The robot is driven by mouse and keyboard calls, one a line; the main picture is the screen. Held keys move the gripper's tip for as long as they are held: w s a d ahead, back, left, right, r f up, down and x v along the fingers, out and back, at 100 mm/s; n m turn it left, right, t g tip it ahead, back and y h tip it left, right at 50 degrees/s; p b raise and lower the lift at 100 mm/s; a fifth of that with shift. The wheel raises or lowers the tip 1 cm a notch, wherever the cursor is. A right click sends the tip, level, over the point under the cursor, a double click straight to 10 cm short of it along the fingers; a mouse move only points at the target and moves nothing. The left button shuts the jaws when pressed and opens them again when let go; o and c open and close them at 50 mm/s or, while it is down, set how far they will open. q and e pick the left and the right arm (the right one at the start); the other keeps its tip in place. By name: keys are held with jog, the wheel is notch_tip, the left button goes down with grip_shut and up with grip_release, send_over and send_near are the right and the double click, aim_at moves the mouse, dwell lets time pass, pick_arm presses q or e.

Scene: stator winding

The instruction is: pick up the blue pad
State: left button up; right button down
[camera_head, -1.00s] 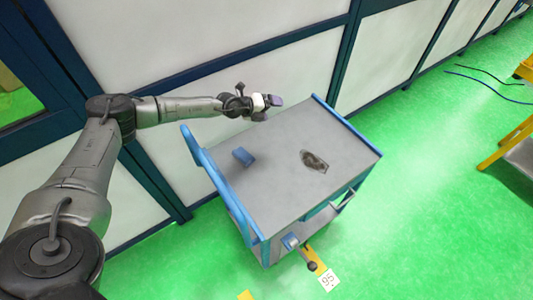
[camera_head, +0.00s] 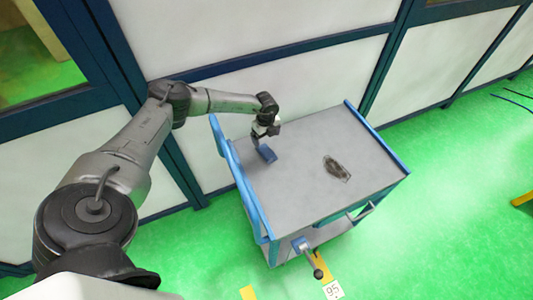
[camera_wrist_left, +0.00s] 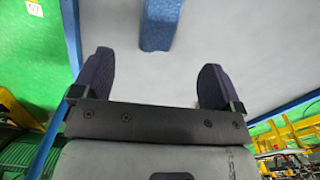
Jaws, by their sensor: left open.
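The blue pad (camera_head: 267,154) lies on the grey top of the cart (camera_head: 305,190), towards its left end. It also shows in the left wrist view (camera_wrist_left: 159,26), at the top, between the lines of the two fingers and beyond their tips. My left gripper (camera_head: 266,138) is over the cart, close to the pad, and hides part of it in the head view. In the left wrist view its two dark fingers (camera_wrist_left: 153,75) stand wide apart with nothing between them. My right gripper is in neither view.
A dark, rough-looking item (camera_head: 337,168) lies on the cart top to the right of the pad. A blue handle rail (camera_head: 231,165) rises along the cart's left end. White wall panels (camera_head: 270,35) stand behind the cart. The cart top around the pad is clear.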

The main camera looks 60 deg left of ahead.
pick_arm(q)
send_over(266, 151)
jog(key=f, duration=0.4)
jog(key=shift+w+a+f, duration=0.1)
jog(key=shift+a+f, duration=0.1)
jog(key=shift+f, duration=0.1)
jog(key=f, duration=0.3)
jog(key=f+b, duration=0.1)
jog(key=shift+d+f, duration=0.25)
jog(key=shift+f, duration=0.4)
jog(key=c, duration=1)
jog(key=shift+r, duration=0.15)
